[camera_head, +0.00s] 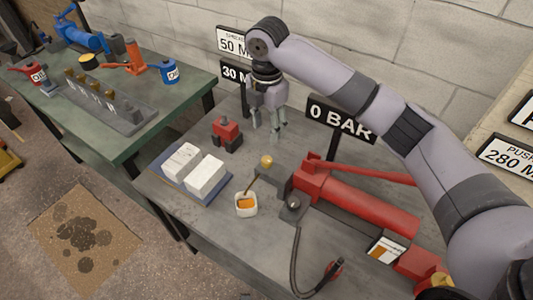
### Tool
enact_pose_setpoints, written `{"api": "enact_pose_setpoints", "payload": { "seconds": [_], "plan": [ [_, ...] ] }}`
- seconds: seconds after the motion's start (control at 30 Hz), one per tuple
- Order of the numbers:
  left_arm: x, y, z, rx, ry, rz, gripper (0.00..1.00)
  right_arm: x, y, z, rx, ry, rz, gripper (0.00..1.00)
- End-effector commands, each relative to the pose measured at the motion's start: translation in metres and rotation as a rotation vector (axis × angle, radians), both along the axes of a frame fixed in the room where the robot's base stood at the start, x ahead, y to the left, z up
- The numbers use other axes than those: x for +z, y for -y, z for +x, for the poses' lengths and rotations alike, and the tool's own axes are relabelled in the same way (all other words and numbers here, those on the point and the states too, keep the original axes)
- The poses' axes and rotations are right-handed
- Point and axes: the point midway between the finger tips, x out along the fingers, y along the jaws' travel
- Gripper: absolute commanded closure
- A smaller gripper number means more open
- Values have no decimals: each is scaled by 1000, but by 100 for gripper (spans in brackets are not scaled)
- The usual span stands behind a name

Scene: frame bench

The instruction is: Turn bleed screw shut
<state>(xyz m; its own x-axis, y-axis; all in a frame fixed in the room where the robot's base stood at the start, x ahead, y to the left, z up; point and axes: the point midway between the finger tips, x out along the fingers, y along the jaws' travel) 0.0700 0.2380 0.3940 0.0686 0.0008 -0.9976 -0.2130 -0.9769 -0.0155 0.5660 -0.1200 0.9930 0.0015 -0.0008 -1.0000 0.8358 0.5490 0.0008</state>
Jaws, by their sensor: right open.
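A brass knob (266,161), which looks like the bleed screw, stands on top of a dark grey block (270,178) at the left end of a red hand pump (367,207). A thin spout from the block points down to a small white cup (246,209) with orange fluid in it. My right gripper (276,134) is open and empty, fingers pointing down. It appears above the bench, behind the knob and apart from it. My left gripper is not in view. Whether the screw is shut cannot be told.
A sign reading 0 BAR (340,118) stands behind the pump. A red and black block (227,132) and two white packs (194,168) on a blue tray are to the left. A black hose (297,262) lies in front. A green bench (140,150) stands at left.

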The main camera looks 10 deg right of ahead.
Motion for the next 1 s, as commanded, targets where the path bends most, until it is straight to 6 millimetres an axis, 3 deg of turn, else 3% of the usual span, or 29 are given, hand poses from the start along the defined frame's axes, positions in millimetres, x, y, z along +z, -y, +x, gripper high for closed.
{"api": "enact_pose_setpoints", "payload": {
  "seconds": [0.3,0.5,0.7,1.0],
  "plan": [
    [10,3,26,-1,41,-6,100,-71,1,-1,-2,-3,-1,54],
    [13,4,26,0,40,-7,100,-105,0,0,-2,-2,0,54],
    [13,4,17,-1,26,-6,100,-121,0,0,-1,1,1,54],
    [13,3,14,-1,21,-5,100,-124,0,0,-1,1,1,54]
  ]
}}
